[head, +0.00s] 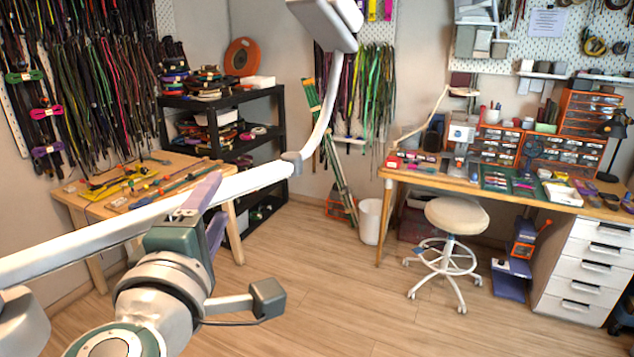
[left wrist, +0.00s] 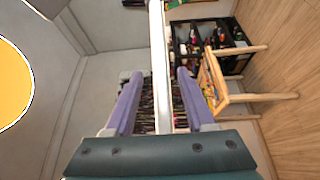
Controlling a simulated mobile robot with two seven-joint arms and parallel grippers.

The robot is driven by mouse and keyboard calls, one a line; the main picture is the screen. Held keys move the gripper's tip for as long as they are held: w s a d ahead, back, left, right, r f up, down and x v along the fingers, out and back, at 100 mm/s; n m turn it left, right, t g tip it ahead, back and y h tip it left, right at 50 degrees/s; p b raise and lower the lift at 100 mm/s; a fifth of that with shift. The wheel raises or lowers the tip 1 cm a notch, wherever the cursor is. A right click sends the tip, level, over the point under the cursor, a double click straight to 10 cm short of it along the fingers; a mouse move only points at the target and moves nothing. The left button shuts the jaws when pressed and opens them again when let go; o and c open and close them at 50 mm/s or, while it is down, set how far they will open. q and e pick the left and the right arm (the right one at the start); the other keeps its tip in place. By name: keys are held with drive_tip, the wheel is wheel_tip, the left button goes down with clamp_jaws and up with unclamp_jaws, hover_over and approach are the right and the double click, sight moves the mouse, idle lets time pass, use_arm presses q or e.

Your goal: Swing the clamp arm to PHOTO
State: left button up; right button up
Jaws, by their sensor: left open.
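The clamp arm (head: 255,178) is a long white bar crossing the head view from the lower left. It meets a grey joint, and a curved white piece rises from there to a white box-like head (head: 325,22) at the top. My left gripper (head: 208,205), with purple fingers, is at the bar's middle stretch. In the left wrist view the bar (left wrist: 157,50) runs between the two open fingers, with a visible gap on each side. I see no PHOTO marking. My right gripper is out of view.
A wooden table (head: 62,200) with cords and a black shelf (head: 235,149) stand behind the bar at left. A workbench (head: 420,178), a round stool (head: 456,213) and a white bin (head: 370,222) are at right. The middle floor is clear.

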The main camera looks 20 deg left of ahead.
sight(220, 196)
use_arm(q)
drive_tip(key=x, duration=0.5)
drive_tip(key=shift+s, duration=0.1)
clamp_jaws()
idle(0.3)
idle(1.0)
